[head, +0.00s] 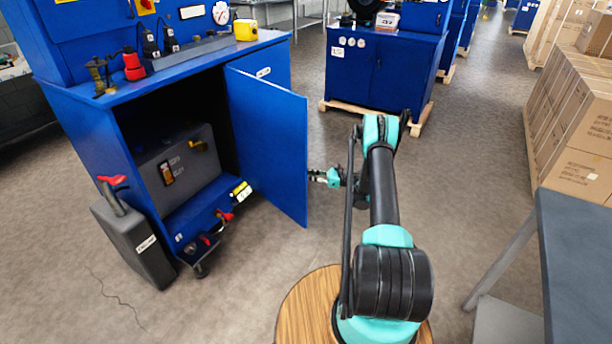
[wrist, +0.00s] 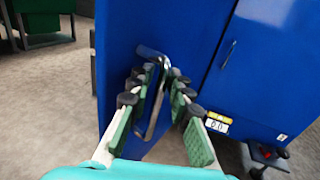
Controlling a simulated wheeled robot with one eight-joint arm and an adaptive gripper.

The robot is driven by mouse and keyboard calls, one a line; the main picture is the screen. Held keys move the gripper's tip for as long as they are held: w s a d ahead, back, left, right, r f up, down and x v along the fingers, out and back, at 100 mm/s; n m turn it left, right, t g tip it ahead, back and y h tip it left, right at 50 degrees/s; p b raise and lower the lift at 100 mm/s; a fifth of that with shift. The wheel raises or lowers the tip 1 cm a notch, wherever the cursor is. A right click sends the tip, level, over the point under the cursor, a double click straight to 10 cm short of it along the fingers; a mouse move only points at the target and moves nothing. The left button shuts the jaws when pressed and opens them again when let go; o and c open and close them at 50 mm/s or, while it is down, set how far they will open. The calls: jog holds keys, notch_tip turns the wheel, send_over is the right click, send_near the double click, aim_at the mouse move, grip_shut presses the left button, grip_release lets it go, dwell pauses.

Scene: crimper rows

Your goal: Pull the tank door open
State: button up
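The tank door (head: 272,150) is a blue panel on the blue cabinet and stands swung well open. A grey tank (head: 180,170) shows inside. In the head view my gripper (head: 322,177) is just right of the door's free edge, by its outer face. In the wrist view the door (wrist: 125,40) carries a dark metal bar handle (wrist: 153,115). My gripper (wrist: 163,72) has its green-padded fingers apart, one on each side of the handle. A gap shows between the pads; any contact at the tips is unclear. The handle is hidden in the head view.
A grey canister (head: 135,245) stands on the floor left of the cabinet. A second blue cabinet (head: 375,70) on a pallet is behind. Stacked cartons (head: 575,125) and a grey table (head: 585,240) are at the right.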

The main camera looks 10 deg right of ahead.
jog(key=v, duration=1.2)
jog(key=shift+c, duration=0.6)
